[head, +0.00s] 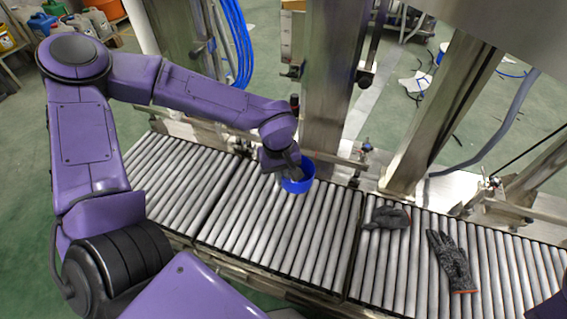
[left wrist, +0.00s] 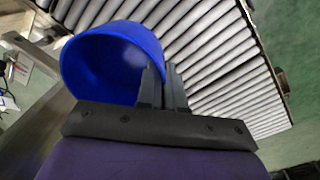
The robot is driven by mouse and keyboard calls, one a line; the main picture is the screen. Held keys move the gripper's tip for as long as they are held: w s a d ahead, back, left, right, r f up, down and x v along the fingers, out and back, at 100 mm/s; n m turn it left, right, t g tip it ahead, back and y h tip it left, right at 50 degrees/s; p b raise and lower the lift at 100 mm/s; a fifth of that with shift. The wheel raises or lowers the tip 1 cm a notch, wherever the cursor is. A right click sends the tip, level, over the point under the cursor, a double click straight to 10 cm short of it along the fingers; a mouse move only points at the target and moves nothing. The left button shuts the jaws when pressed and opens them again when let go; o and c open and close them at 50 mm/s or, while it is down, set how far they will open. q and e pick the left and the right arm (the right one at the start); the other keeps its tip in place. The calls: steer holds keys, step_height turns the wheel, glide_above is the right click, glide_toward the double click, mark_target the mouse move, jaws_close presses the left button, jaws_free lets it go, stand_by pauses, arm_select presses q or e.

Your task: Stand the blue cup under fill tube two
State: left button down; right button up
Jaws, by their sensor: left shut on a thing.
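The blue cup (head: 299,181) is over the far side of the roller conveyor (head: 240,215), next to the metal column. My left gripper (head: 290,165) is shut on the cup's wall at its left side. In the left wrist view the cup (left wrist: 105,60) shows its open mouth and inside, which looks empty. The gripper's fingers (left wrist: 163,88) pinch its rim there. I cannot tell whether the cup's base touches the rollers. I cannot make out which fill tube is number two. My right gripper is not in view.
Two dark grey gloves lie on the rollers to the right, one (head: 387,217) near the middle and one (head: 452,262) further right. A metal column (head: 327,80) stands just behind the cup. Rollers between the cup and the gloves are clear.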

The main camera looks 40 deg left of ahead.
arm_select(q)
step_height(320, 180, down, 10)
steer(key=s+a+n+b, duration=0.25)
steer(key=n+b, duration=0.35)
steer(key=b, duration=0.5)
steer(key=shift+y, duration=0.3)
steer(key=w+d+f+b, duration=0.1)
steer(key=w+f+b, duration=0.1)
steer(key=w+f, duration=0.1)
steer(key=w+d+f+b, duration=0.1)
steer(key=w+f+b, duration=0.1)
steer(key=w, duration=0.3)
steer(key=w+d+f+b, duration=0.1)
steer(key=w+f+b, duration=0.2)
steer(key=w, duration=0.1)
steer(key=shift+w+f, duration=0.5)
steer(key=shift+f, duration=0.05)
steer(key=f, duration=0.1)
steer(key=f+b, duration=0.2)
steer(key=shift+w+f, duration=0.25)
steer(key=shift+f, duration=0.05)
steer(key=shift+r, duration=0.15)
steer(key=c, duration=1.7)
jaws_free()
steer(key=o, duration=0.4)
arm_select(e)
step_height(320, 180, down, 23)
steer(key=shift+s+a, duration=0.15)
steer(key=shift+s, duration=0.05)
